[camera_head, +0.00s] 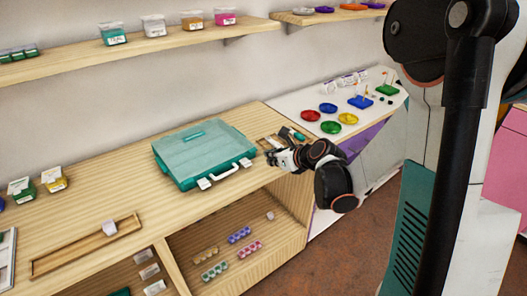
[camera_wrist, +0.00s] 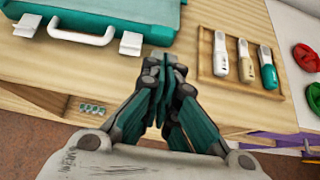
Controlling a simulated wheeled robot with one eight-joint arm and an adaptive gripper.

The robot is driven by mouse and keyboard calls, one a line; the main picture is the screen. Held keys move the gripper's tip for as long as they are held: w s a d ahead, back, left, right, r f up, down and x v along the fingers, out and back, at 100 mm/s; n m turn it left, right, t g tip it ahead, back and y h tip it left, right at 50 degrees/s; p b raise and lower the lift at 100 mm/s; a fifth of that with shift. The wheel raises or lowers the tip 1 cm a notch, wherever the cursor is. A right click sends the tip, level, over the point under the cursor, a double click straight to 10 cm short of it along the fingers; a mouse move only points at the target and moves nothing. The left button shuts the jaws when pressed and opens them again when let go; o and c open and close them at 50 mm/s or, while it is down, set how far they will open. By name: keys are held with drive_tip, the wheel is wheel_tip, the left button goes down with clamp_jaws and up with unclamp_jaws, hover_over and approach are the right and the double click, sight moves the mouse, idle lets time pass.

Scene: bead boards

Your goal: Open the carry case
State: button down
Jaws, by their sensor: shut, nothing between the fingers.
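The teal carry case (camera_head: 200,150) lies flat on the wooden counter with its lid closed. Two white latches sit on its front edge, the left one (camera_head: 204,184) and the right one (camera_head: 246,162), with a white handle between them. In the wrist view the case (camera_wrist: 110,12) is at the upper left, with its handle (camera_wrist: 82,36) and the right latch (camera_wrist: 131,43) in sight. My gripper (camera_head: 274,156) is just right of the case, near the right latch. In the wrist view my gripper (camera_wrist: 165,65) is shut and empty, apart from the latch.
A wooden tray (camera_wrist: 204,66) with three pen-like tools lies right of my gripper. Coloured dishes (camera_head: 330,108) stand on the white table beyond. A shelf (camera_head: 150,45) with small jars runs above. The counter left of the case (camera_head: 110,190) is mostly clear.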

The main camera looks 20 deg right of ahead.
drive_tip(key=shift+g, duration=0.6)
drive_tip(key=x, duration=0.8)
drive_tip(key=shift+w, duration=0.4)
drive_tip(key=shift+r, duration=0.1)
